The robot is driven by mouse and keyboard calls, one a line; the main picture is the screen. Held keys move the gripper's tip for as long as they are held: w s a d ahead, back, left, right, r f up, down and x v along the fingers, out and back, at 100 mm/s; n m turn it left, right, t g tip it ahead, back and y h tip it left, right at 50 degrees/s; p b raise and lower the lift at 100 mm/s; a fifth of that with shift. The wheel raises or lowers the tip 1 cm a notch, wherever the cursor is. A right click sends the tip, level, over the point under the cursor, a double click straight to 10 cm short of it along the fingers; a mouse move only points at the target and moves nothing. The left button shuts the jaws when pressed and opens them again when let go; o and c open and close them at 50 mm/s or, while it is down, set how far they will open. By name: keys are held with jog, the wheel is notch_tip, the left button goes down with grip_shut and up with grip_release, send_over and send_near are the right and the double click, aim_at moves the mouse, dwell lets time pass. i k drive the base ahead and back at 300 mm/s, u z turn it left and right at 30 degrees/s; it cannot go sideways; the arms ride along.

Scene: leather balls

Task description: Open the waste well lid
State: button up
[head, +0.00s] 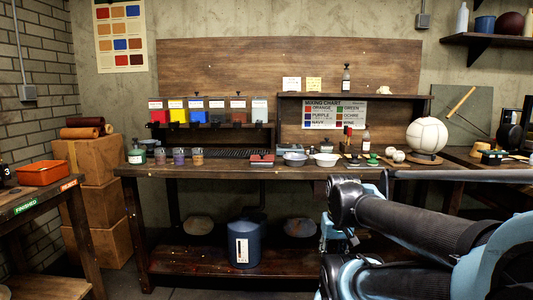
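No part is clearly readable as the waste well or its lid. A dark blue drum (240,245) with a white label stands on the lower shelf under the workbench, with dark parts above its top. On the bench top, a small reddish flat-topped item (262,158) sits left of a grey bowl (294,159). I cannot tell whether either is the waste well. My arm fills the lower right of the head view, in front of the bench's right part. My gripper's fingertips do not show.
The workbench (190,172) holds a row of coloured bins (196,112), several jars, a white bowl (326,159) and a white ball (426,137) on a stand. A side table with an orange tray (43,173) stands at left, near stacked boxes (100,205).

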aim_at(262, 158)
jog(key=i, duration=0.9)
jog(key=u, duration=0.05)
